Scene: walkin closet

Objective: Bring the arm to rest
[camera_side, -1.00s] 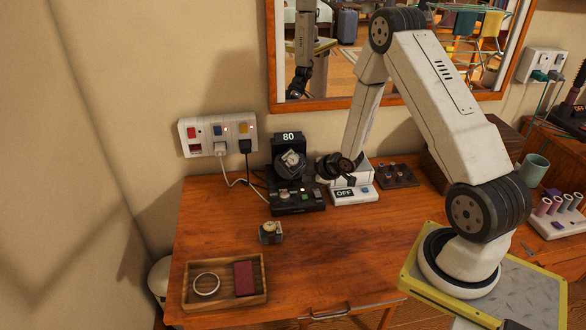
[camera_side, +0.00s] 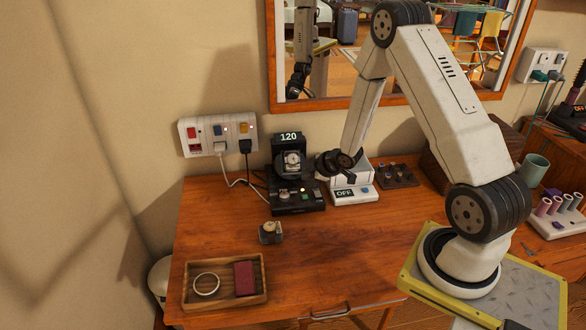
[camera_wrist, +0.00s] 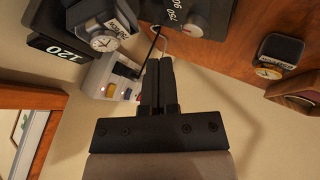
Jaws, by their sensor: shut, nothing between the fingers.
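My gripper (camera_wrist: 158,85) is shut and empty in the wrist view, its two black fingers together. In the side view, the end of my arm (camera_side: 345,163) is above the table, just right of the watch winder, with the fingers hard to make out. The black watch winder (camera_side: 297,199) holds a watch (camera_side: 291,161) and its display reads 120. The winder's watch (camera_wrist: 104,42) also shows in the wrist view. A white box with an OFF display (camera_side: 352,194) stands below and beside my gripper.
A wooden tray (camera_side: 222,306) holds a ring-shaped item (camera_side: 206,284) and a dark red item (camera_side: 245,278). A small watch on a stand (camera_side: 270,232) is near the table's middle. A power strip (camera_side: 218,134) and mirror (camera_side: 400,103) are on the wall. The table's front centre is clear.

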